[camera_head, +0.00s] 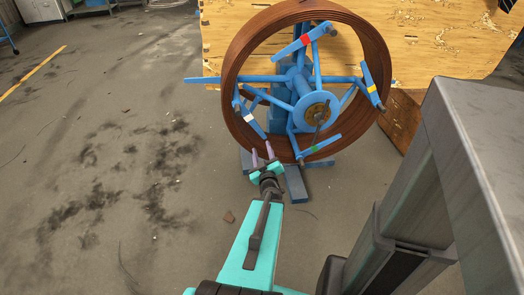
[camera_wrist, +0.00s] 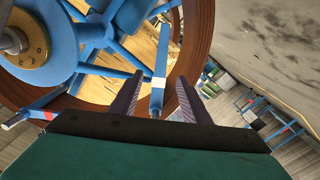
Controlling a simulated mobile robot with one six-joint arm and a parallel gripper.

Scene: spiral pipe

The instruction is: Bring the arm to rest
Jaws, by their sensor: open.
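My gripper (camera_head: 262,155) is open, its two fingers apart, at the lower left of a large coil of brown pipe (camera_head: 233,75). The coil is wound around a blue reel (camera_head: 300,90) with several spokes and a round hub. In the wrist view my gripper (camera_wrist: 157,95) shows two dark fingers. A blue spoke end with a white band (camera_wrist: 158,82) appears between or just beyond them; I cannot tell whether they touch it. The coil (camera_wrist: 195,40) curves behind the fingers. The hub with its brass-coloured plate (camera_wrist: 25,50) is at upper left.
A wooden board or crate (camera_head: 430,45) stands behind the reel. The reel's blue feet (camera_head: 296,183) rest on the grey floor. The floor (camera_head: 100,150) to the left is open, with dark stains and small debris. Several shelves and crates (camera_wrist: 260,110) show at right in the wrist view.

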